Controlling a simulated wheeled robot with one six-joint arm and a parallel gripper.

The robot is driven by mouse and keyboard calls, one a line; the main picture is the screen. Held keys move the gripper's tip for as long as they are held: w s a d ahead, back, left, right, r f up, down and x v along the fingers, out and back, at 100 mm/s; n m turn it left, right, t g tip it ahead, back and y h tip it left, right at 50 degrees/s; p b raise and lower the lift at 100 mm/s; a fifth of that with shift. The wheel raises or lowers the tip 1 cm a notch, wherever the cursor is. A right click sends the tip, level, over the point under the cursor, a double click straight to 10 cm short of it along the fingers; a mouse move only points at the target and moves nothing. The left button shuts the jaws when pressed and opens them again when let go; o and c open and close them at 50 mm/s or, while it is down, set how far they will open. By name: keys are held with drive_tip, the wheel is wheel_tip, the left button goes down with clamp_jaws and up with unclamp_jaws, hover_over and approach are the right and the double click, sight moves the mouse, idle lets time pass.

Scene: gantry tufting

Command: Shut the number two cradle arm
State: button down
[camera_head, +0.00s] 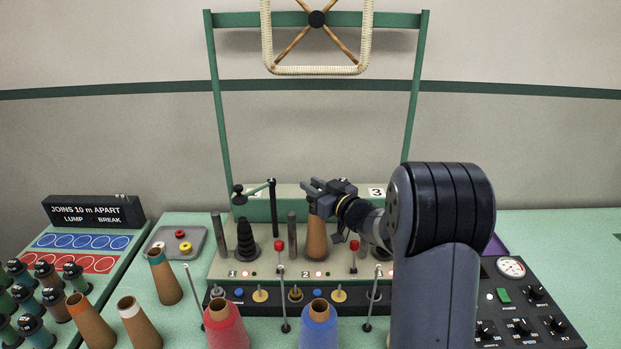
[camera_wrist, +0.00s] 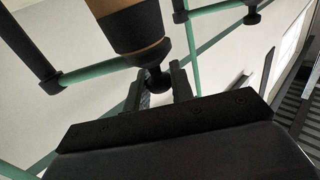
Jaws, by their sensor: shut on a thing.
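My gripper (camera_head: 322,187) is at the number two position, just above a brown cone (camera_head: 316,240) that stands between two grey posts. In the wrist view my gripper (camera_wrist: 158,88) is shut on the black ball knob (camera_wrist: 157,79) of the number two cradle arm. The arm's green bar (camera_wrist: 97,72) runs from a black post at the left to the black end piece. That end piece lines up with the brown cone (camera_wrist: 112,6); I cannot tell whether it is pressed home. In the head view my gripper hides most of this arm.
Number one cradle arm (camera_head: 256,188) reaches over a black stepped holder (camera_head: 246,243) at the left. Red (camera_head: 225,331) and blue (camera_head: 319,332) cones stand in front. A dial panel (camera_head: 525,310) is at the right.

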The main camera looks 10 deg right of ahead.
drive_tip(key=shift+s+d+n+g+y+p, duration=0.35)
drive_tip(key=shift+s+n+g+y, duration=0.25)
drive_tip(key=shift+y, duration=0.4)
drive_tip(key=shift+w, duration=0.1)
drive_tip(key=c, duration=1.3)
unclamp_jaws()
drive_tip(key=b+v, duration=0.2)
drive_tip(key=v, duration=0.9)
drive_tip(key=shift+b, duration=0.35)
drive_tip(key=shift+a, duration=0.15)
